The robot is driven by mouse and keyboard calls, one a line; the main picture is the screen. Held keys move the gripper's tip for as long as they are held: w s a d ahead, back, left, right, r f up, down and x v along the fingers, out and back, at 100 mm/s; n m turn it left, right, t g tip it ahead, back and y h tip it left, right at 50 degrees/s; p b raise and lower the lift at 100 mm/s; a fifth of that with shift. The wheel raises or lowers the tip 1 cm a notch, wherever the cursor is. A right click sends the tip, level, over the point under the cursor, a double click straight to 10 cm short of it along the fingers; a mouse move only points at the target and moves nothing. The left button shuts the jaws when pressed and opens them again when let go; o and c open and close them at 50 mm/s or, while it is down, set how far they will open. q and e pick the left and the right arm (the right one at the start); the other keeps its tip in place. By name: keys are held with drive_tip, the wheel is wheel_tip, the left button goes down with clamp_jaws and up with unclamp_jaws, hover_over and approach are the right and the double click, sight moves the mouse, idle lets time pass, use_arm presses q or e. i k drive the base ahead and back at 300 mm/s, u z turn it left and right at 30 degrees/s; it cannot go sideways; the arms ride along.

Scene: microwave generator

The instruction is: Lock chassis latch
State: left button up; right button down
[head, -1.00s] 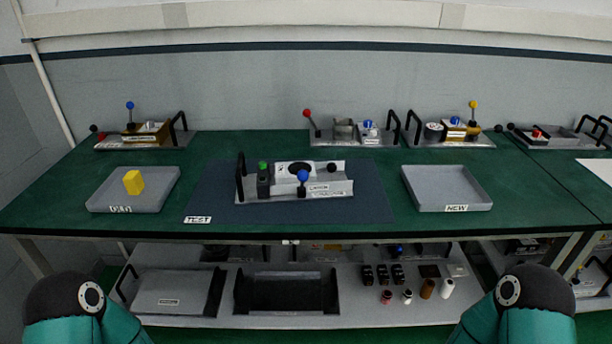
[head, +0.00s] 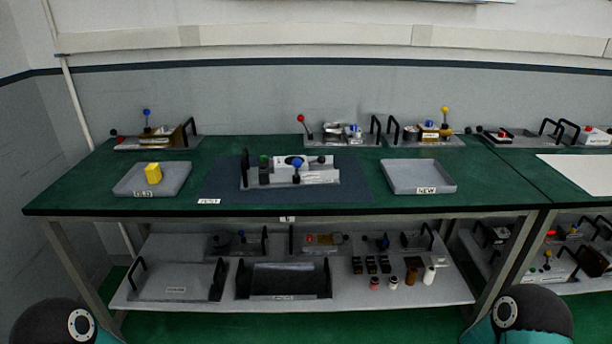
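The chassis (head: 318,178) stands on the dark mat in the middle of the green table. It has black handles at its left end, a green-topped part (head: 264,160), a white block with a dark round opening, and a lever with a blue ball knob (head: 297,164) at its front. A black knob (head: 321,159) shows at its right. The latch's exact position is too small to tell. My two arms show only as dark rounded joints at the bottom left and bottom right corners, well short of the table. Neither gripper is in view.
An empty grey NEW tray (head: 420,176) is to the right. Other chassis units line the table's back. A lower shelf (head: 345,292) holds trays, small dark parts and small cylinders.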

sight(296, 163)
drive_tip(key=z, duration=0.1)
drive_tip(key=i, duration=1.15)
drive_tip(key=u, duration=0.6)
